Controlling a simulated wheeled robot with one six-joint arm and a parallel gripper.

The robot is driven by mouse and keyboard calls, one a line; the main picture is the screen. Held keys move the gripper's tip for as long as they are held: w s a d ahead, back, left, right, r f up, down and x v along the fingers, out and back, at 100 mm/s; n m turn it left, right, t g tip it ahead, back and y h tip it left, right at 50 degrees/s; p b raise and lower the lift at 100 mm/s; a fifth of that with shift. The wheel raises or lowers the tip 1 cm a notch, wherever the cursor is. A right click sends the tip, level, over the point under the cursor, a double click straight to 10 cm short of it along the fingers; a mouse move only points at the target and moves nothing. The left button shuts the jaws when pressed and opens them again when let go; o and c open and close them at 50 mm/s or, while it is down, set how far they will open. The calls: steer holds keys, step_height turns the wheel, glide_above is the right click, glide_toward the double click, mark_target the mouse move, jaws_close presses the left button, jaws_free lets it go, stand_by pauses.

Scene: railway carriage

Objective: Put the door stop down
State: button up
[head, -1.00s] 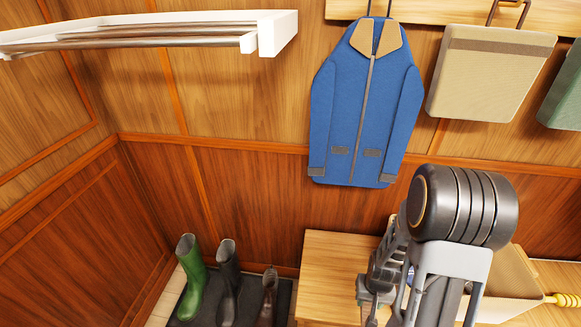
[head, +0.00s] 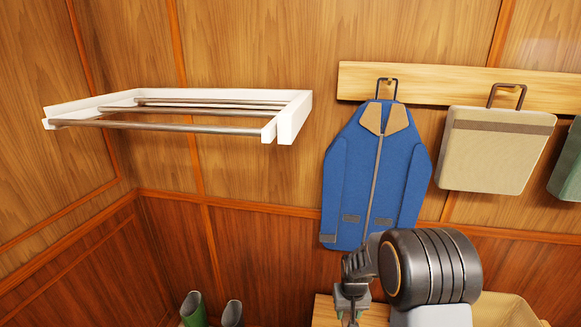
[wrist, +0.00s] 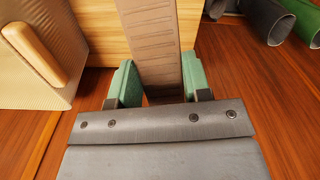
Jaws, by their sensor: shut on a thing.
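In the wrist view, the door stop (wrist: 152,45) is a long brown-grey piece with a ribbed face. It stands between the green pads of my gripper (wrist: 159,84), which is shut on it. Its far end runs out of the top of the picture, in front of a light wooden panel. Whether it touches anything is not clear.
A beige textured object (wrist: 35,55) with a rounded wooden piece is close on the left in the wrist view. A white rack (head: 296,115), blue jacket (head: 350,180) and beige bag (head: 495,155) are on the wall.

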steer(key=r+p, duration=0.1)
steer(key=p, duration=0.1)
steer(key=s+r+p, duration=0.1)
steer(key=p, duration=0.1)
steer(key=shift+r, duration=0.1)
steer(key=shift+s+p, duration=0.2)
steer(key=shift+p, duration=0.75)
steer(key=shift+s, duration=0.1)
steer(key=shift+a, duration=0.1)
